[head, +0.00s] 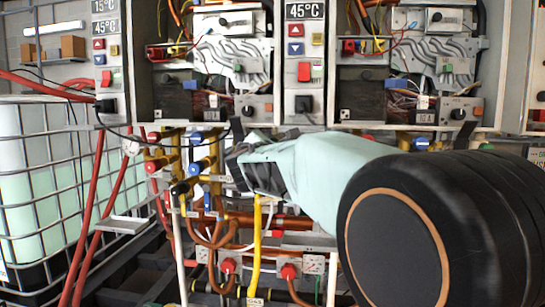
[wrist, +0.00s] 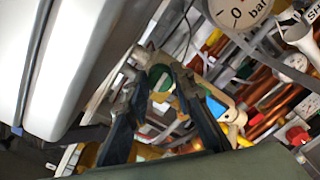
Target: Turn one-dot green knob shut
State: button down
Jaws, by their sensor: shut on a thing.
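The green knob (wrist: 158,78) shows in the wrist view as a small rounded piece between my two fingertips. Its dot marking cannot be made out. My gripper (wrist: 157,82) is shut on it, with one dark finger on each side. In the head view my gripper (head: 236,166) is among the pipes below the heaters, and it hides the knob there. My pale green and black arm reaches in from the right.
Two open heater units (head: 215,65) hang above. Left of my gripper are yellow valve pipes with red (head: 153,166) and blue (head: 196,167) ends. A pressure gauge (wrist: 240,12) is close by in the wrist view. A caged tank (head: 35,180) and red hoses stand at left.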

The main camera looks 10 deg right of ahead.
jog(key=shift+m+b, duration=0.3)
jog(key=shift+m, duration=0.1)
jog(key=c, duration=1.7)
grip_release()
jog(key=shift+o, duration=0.2)
jog(key=v, duration=0.7)
jog(key=shift+s, duration=0.25)
jog(key=shift+a, duration=0.1)
